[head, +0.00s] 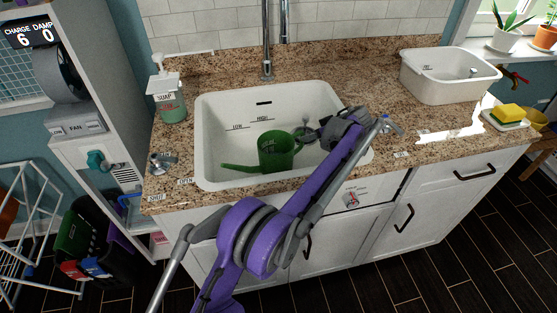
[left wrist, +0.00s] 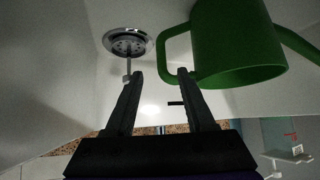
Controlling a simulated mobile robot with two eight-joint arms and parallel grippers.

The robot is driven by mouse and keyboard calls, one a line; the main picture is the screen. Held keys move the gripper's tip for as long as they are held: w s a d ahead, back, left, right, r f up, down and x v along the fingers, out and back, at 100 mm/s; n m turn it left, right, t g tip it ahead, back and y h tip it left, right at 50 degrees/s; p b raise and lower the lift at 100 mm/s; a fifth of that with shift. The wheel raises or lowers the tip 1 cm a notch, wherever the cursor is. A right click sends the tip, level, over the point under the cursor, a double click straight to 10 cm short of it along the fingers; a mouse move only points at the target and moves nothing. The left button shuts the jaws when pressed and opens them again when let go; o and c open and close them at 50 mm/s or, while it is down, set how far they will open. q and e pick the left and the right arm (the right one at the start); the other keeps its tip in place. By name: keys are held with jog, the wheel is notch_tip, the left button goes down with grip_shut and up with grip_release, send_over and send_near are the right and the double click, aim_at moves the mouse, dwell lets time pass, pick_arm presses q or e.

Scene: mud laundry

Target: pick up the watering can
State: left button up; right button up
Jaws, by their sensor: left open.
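The green watering can (head: 276,152) stands in the white sink (head: 222,115), its spout pointing left and its handle on the side toward my left gripper (head: 322,138). In the left wrist view the can's body (left wrist: 238,45) fills the upper right, and its handle loop (left wrist: 168,50) shows between and beyond the fingertips of my left gripper (left wrist: 166,76). The jaws are open and empty, and the gripper is low over the right side of the sink. I cannot tell whether a finger touches the can. My right gripper is not in view.
The sink drain (left wrist: 128,41) lies beside the can. The faucet (head: 266,68) rises behind the sink. A soap bottle (head: 169,95) stands at the left of the counter; a white tub (head: 440,88) and yellow sponge (head: 508,113) are at the right.

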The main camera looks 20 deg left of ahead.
pick_arm(q)
jog(key=b+x, duration=0.1)
jog(key=x, duration=0.9)
jog(key=shift+s+a, duration=0.1)
jog(key=shift+a, duration=0.1)
grip_shut()
jog(key=shift+r, duration=0.1)
dwell(1.0)
